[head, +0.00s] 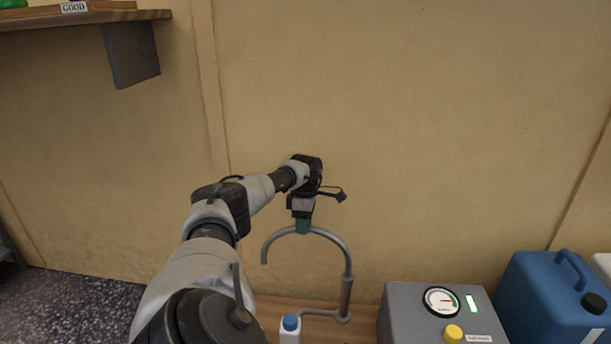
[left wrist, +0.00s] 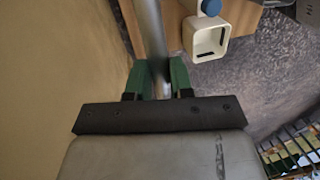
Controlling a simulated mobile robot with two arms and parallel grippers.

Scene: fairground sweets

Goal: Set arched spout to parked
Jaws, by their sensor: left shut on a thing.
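The arched spout (head: 347,262) is a grey bent tube in the head view. It rises from the counter at the right, curves over, and its free end hangs down at the left. My left gripper (head: 303,226) is at the top of the arch, with green fingers shut on the tube. In the left wrist view the tube (left wrist: 149,35) runs between the green fingers of the left gripper (left wrist: 160,78). My right gripper is in neither view.
A white bottle with a blue cap (head: 290,328) stands on the wooden counter (head: 270,306) below the arch. A grey box (head: 404,312) with a gauge and yellow knob is right of the spout. A blue canister (head: 540,300) stands farther right. The wall (head: 400,120) is close behind.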

